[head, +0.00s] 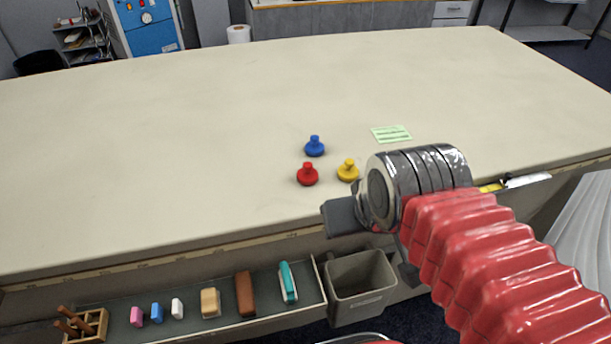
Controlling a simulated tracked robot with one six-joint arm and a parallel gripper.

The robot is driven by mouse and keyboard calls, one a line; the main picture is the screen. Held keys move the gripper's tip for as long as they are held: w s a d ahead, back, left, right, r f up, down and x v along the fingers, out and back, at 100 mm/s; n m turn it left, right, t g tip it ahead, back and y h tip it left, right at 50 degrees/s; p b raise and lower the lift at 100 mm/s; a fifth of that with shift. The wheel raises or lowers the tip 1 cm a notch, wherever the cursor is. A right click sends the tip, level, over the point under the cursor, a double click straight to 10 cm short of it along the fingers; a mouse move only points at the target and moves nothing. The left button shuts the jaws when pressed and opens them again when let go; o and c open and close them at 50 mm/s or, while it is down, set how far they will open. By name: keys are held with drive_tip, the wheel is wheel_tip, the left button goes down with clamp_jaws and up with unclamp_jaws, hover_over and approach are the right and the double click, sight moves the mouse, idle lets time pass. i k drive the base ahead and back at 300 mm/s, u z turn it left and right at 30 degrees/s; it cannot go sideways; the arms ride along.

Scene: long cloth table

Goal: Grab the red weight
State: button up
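The red weight (307,176) stands upright on the cloth table (150,150), near its front edge. It has a round base and a small knob on top. A blue weight (315,147) stands just behind it, and a yellow weight (348,171) stands to its right. My gripper (342,217) is at the table's front edge, to the right of and nearer than the red weight, apart from it. Only a dark grey end part of it shows, so its opening cannot be made out.
A green striped card (391,134) lies behind and right of the weights. A tray (225,330) with chalks, blocks and a teal-and-white item hangs below the front edge, beside a grey bin (361,285). The table's left and back are clear.

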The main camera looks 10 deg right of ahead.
sight(307, 176)
drive_tip(key=u, duration=0.05)
drive_tip(key=k, duration=1.35)
drive_tip(key=u, duration=0.75)
drive_tip(key=i, duration=1.8)
drive_tip(key=z, duration=0.15)
